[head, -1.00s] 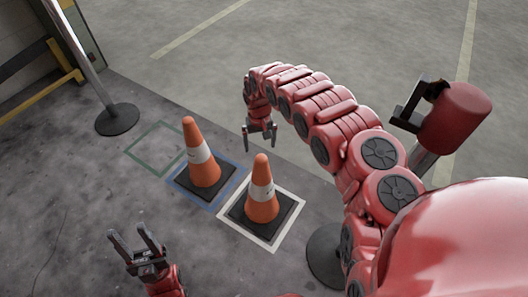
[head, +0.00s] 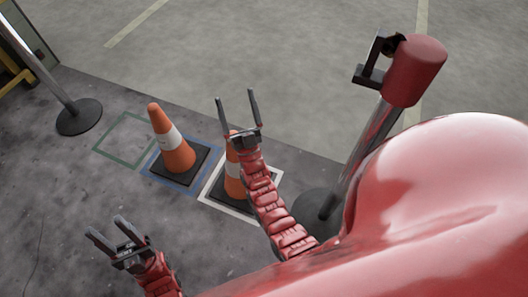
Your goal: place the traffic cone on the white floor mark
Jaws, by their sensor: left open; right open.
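One orange cone (head: 174,146) with a white band and black base stands upright inside the blue floor mark (head: 149,171). A second orange cone (head: 233,176) stands upright inside the white floor mark (head: 211,202); my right arm and gripper hide part of it. My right gripper (head: 236,101) is open and empty, in front of the second cone's top in the picture; I cannot tell whether they touch. My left gripper (head: 107,231) is open and empty at the lower left, apart from both cones.
An empty green floor mark (head: 108,152) lies left of the blue one. A barrier post with a round black base (head: 80,117) stands at the left. A red-topped post (head: 414,70) stands at the right. The far floor is clear.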

